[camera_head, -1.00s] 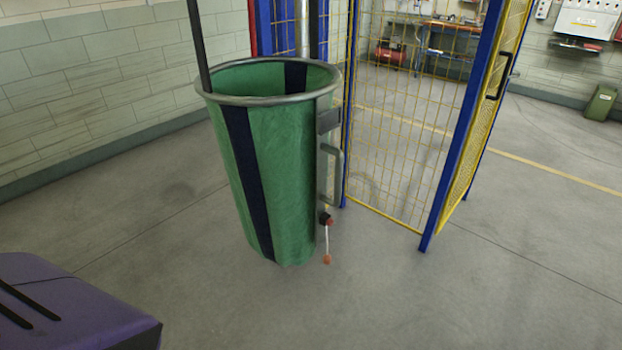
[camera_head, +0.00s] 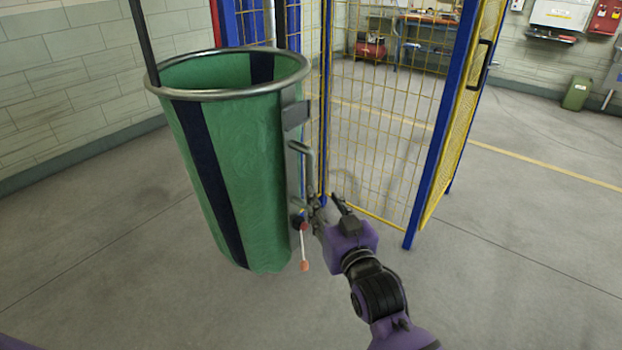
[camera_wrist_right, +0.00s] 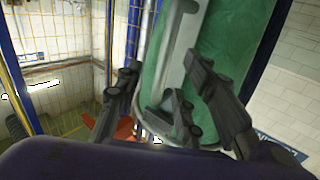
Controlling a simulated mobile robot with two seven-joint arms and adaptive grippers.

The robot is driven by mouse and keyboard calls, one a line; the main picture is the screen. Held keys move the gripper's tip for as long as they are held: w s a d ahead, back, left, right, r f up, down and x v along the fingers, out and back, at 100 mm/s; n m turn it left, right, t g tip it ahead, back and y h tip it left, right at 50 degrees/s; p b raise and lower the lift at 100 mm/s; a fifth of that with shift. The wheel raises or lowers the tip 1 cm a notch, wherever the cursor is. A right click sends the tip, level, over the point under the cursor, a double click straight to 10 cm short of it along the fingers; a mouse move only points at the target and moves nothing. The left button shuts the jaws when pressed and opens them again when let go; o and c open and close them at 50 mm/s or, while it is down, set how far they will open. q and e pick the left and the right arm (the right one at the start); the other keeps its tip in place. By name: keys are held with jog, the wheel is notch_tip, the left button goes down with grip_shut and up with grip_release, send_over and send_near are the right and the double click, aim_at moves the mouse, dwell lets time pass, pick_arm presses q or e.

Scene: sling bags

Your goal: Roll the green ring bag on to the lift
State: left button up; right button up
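The green ring bag (camera_head: 235,165), with dark blue stripes and a grey metal rim, stands upright on the floor left of centre in the head view. A grey D-shaped handle (camera_head: 310,165) is on its right side, with a hanging cord and orange knob (camera_head: 304,266) below. My right gripper (camera_head: 326,203) is beside the handle's lower end. My left gripper is not in view.
A yellow mesh cage with blue posts (camera_head: 385,140), possibly the lift, stands close behind and right of the bag. A mesh panel (camera_head: 465,110) stands at its right. A block wall (camera_head: 70,90) is at left. The floor (camera_head: 520,270) at right is clear.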

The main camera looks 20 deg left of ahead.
aim_at(312, 179)
jog(key=shift+w+a+r, duration=0.5)
jog(key=shift+a+r, duration=0.3)
jog(key=shift+r, duration=0.05)
jog(key=x, duration=0.7)
jog(key=shift+a+r, duration=0.1)
jog(key=shift+c, duration=0.4)
grip_shut()
